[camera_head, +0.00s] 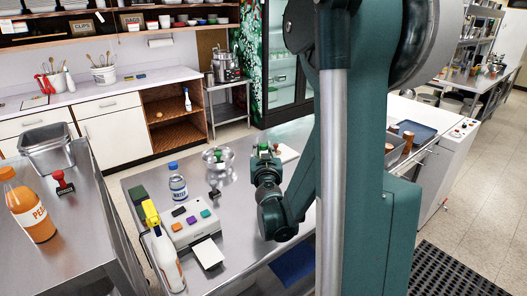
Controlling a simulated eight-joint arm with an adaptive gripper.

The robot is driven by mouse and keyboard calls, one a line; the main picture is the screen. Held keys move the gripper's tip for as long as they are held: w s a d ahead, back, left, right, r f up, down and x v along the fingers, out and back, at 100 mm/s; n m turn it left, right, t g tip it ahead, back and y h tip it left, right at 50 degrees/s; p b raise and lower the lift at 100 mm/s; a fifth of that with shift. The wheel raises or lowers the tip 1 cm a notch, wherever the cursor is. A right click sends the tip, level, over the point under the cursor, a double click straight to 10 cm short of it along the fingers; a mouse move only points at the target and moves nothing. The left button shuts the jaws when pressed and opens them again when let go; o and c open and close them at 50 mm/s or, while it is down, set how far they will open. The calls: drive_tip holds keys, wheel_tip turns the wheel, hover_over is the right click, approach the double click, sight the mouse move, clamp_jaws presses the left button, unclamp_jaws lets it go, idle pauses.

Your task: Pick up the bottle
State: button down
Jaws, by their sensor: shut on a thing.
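My gripper (264,152) is over the far part of the steel counter (240,250), seen from behind. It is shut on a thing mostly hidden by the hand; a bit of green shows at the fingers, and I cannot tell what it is. A clear water bottle (178,183) with a blue cap stands upright left of my gripper, apart from it. A white spray bottle (166,256) with a yellow head stands at the counter's near left. An orange bottle (32,208) stands on the left steel counter.
A shiny round metal object (218,165) stands between the water bottle and my gripper. A grey box with coloured buttons (189,226) is in front of it. A steel pan (47,147) and a red-handled stamp (63,184) are on the left counter. A blue tray (418,131) lies at right.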

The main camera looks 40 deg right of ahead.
drive_tip(key=shift+r+p, duration=1.35)
drive_tip(key=shift+r, duration=3.4)
